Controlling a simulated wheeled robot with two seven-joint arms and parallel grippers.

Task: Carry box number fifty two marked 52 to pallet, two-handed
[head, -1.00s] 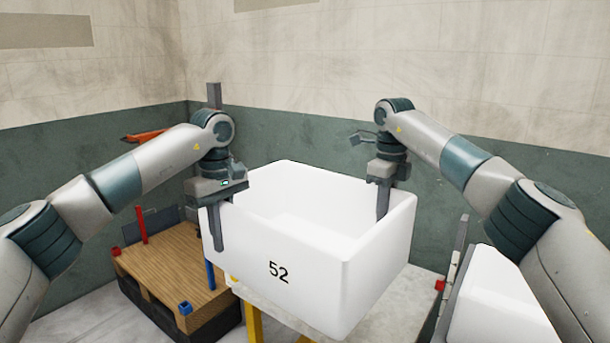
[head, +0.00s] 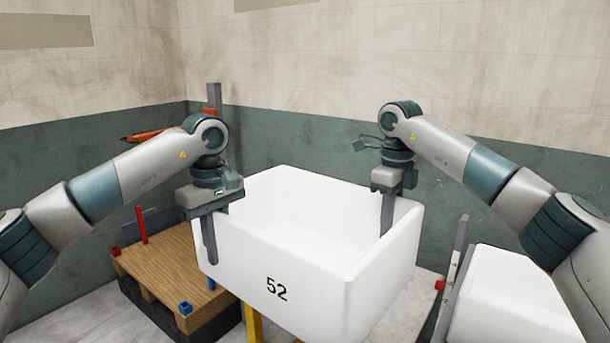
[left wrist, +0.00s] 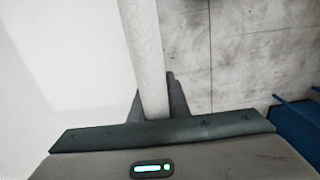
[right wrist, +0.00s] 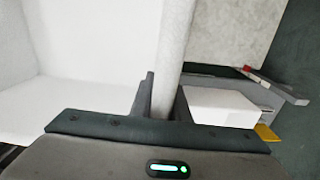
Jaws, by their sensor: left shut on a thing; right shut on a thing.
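The white foam box marked 52 (head: 300,275) is open-topped and upright in the head view, held between my two arms. My left gripper (head: 210,238) is shut on its left wall, one finger outside and one inside. The left wrist view shows the wall (left wrist: 145,60) between the fingers. My right gripper (head: 387,212) is shut on the right wall, which also shows between the fingers in the right wrist view (right wrist: 174,50). The wooden pallet (head: 165,258) stands at the left, with a red post and blue corner pieces. The box hides its right part.
A yellow-legged stand (head: 254,324) is partly hidden under the box. Another white foam box (head: 510,300) is at the lower right, beside a grey upright bar (head: 455,265). A green and cream wall (head: 480,180) closes off the back.

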